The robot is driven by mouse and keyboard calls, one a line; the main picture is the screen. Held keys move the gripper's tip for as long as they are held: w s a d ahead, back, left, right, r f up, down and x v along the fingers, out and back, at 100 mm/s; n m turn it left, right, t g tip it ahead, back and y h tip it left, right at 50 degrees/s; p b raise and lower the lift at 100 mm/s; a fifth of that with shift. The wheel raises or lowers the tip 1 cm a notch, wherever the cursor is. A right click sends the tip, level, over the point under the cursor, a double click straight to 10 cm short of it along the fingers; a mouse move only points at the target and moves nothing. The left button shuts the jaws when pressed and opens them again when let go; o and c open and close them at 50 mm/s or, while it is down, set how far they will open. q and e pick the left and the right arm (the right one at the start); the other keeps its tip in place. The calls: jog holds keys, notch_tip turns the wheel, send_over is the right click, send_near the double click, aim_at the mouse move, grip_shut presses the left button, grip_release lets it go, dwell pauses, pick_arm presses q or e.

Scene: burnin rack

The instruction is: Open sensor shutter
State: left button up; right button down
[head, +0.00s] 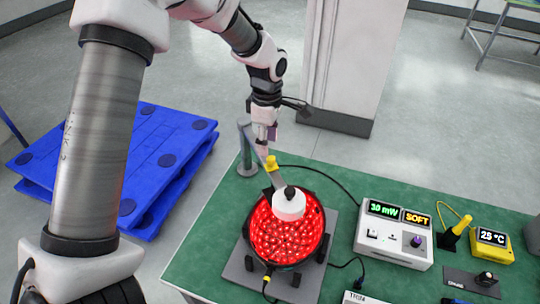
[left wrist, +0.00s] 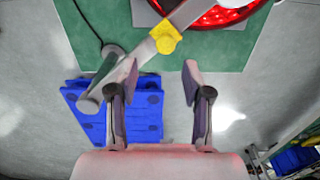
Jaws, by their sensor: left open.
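A grey swing arm (head: 277,181) reaches from a grey post (head: 244,150) over a round dish glowing red (head: 290,250). A yellow knob (head: 271,162) sits on this arm. A white cylinder with a dark top (head: 289,206) is over the dish; I cannot tell which part is the shutter. My left gripper (head: 264,148) is open and empty, just behind and above the yellow knob. In the left wrist view the knob (left wrist: 165,38) lies ahead of the open fingers (left wrist: 160,72), apart from them. My right gripper is not in view.
On the green table (head: 210,235), a white box (head: 393,240) shows "30 mW" and "SOFT". A yellow "25 °C" unit (head: 490,244) and a yellow cone (head: 456,234) stand at right. Cables cross the table. A blue pallet (head: 160,150) lies on the floor at left.

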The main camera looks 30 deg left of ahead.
aim_at(271, 157)
pick_arm(q)
jog(key=f, duration=0.1)
jog(key=d+f, duration=0.1)
jog(key=d+f+p, duration=0.1)
jog(key=shift+s+f, duration=0.1)
jog(key=shift+s, duration=0.2)
jog(key=shift+f, duration=0.25)
jog(key=shift+w+a+f, duration=0.15)
jog(key=shift+a+f, duration=0.1)
jog(key=shift+a, duration=0.25)
jog(key=c, duration=0.4)
grip_shut()
jog(key=shift+d+r, duration=0.1)
jog(key=shift+d, duration=0.1)
jog(key=shift+a+r, duration=0.1)
jog(key=shift+r, duration=0.05)
jog(key=shift+w+a, duration=0.25)
jog(key=shift+w+a+f, duration=0.1)
jog(key=shift+a+f, duration=0.1)
jog(key=shift+a, duration=0.05)
jog(key=shift+o, duration=1.6)
grip_release()
jog(key=shift+d, duration=0.1)
jog(key=shift+o, duration=0.4)
jog(key=shift+d+r, duration=0.15)
jog(key=shift+d, duration=0.05)
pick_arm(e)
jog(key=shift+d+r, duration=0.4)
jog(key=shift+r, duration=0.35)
